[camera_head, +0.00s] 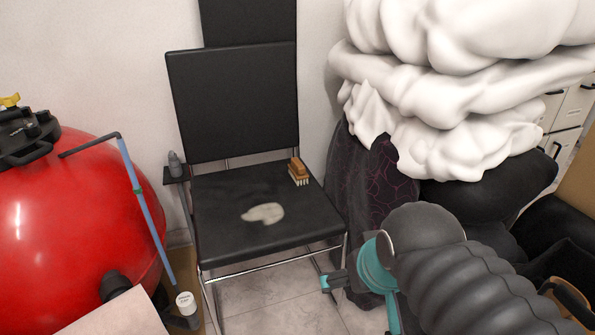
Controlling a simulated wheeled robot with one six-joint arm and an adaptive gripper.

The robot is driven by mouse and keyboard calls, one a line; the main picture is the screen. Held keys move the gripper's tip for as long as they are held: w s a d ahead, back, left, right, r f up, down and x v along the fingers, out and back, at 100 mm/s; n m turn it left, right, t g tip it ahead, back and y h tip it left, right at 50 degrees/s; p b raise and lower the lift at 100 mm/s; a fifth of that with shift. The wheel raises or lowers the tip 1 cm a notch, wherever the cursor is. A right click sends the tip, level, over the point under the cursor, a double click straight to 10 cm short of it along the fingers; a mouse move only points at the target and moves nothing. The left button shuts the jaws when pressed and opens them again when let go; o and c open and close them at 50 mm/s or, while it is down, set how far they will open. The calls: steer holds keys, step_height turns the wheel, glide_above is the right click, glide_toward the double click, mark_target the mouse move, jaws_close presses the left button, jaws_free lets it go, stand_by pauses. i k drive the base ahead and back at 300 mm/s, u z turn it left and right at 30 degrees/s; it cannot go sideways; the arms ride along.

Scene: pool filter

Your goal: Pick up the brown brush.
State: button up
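The brown brush (298,169) sits on the black seat of the chair (225,210), near the seat's back right corner and close to the backrest. Its pale bristles point down. A dark end part with small teal tips, which looks like my gripper (335,282), shows at the lower middle right, beside the teal section of my arm. In the picture it is below and to the right of the brush, clearly apart from it. It is small and partly hidden, so whether it is open or shut does not show. Nothing is seen held in it.
A pale irregular patch (263,213) marks the seat. A small grey object (175,164) stands at the chair's left. A big red tank (75,225) and a blue pole (145,210) are at left. A bulky white heap (450,90) crowds the right.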

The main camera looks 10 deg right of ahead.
mark_target(296, 170)
steer(key=u, duration=0.5)
steer(key=i, duration=1)
steer(key=z, duration=0.2)
